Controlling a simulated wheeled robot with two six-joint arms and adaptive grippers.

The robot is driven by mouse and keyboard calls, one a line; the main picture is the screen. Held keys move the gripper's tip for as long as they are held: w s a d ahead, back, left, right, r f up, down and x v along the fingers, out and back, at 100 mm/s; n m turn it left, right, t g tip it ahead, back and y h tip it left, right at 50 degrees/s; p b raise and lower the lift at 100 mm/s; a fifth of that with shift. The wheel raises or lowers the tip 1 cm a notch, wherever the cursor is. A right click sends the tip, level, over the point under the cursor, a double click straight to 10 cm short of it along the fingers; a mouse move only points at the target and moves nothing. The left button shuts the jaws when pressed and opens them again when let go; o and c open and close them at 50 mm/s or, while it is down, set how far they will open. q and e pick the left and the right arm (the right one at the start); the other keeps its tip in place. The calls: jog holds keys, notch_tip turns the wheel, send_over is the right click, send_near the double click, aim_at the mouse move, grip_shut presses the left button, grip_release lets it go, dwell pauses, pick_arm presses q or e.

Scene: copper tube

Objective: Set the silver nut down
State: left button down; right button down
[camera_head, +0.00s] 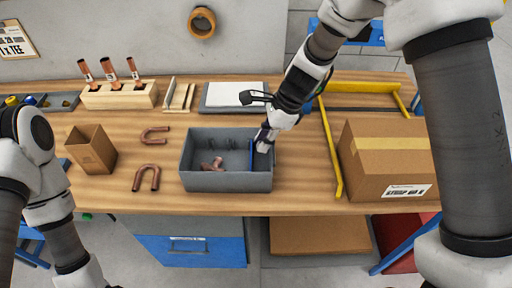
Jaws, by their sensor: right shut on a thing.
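My right gripper (264,142) reaches down into the right end of the grey bin (226,181), beside a blue divider. It is shut on the silver nut, which is too small and too covered by the fingers to make out. Copper fittings (213,164) lie in the bin's larger left compartment. My left arm shows at the left edge, but its gripper is out of view.
Two copper U-bends (147,178) lie left of the bin, near an open cardboard box (91,150). A wooden block (120,97) holds copper tubes behind. A yellow frame (330,150) and a closed carton (385,165) stand to the right.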

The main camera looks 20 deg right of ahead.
jog(key=f, duration=0.2)
jog(key=w+f, duration=0.1)
jog(key=f, duration=0.1)
jog(key=shift+w+f, duration=0.1)
jog(key=shift+f, duration=0.25)
jog(key=shift+w, duration=0.1)
jog(key=shift+s+r, duration=0.1)
jog(key=shift+s, duration=0.35)
jog(key=shift+w+f+b, duration=0.3)
jog(key=shift+f+b, duration=0.05)
jog(key=shift+f, duration=0.3)
jog(key=c, duration=1)
grip_release()
jog(key=shift+s+r, duration=0.1)
jog(key=shift+s, duration=0.05)
jog(key=shift+o, duration=0.2)
jog(key=w+v, duration=0.1)
jog(key=v, duration=1.2)
jog(key=shift+s+a+r, duration=0.2)
jog(key=shift+s+a, duration=0.1)
jog(key=shift+s, duration=0.15)
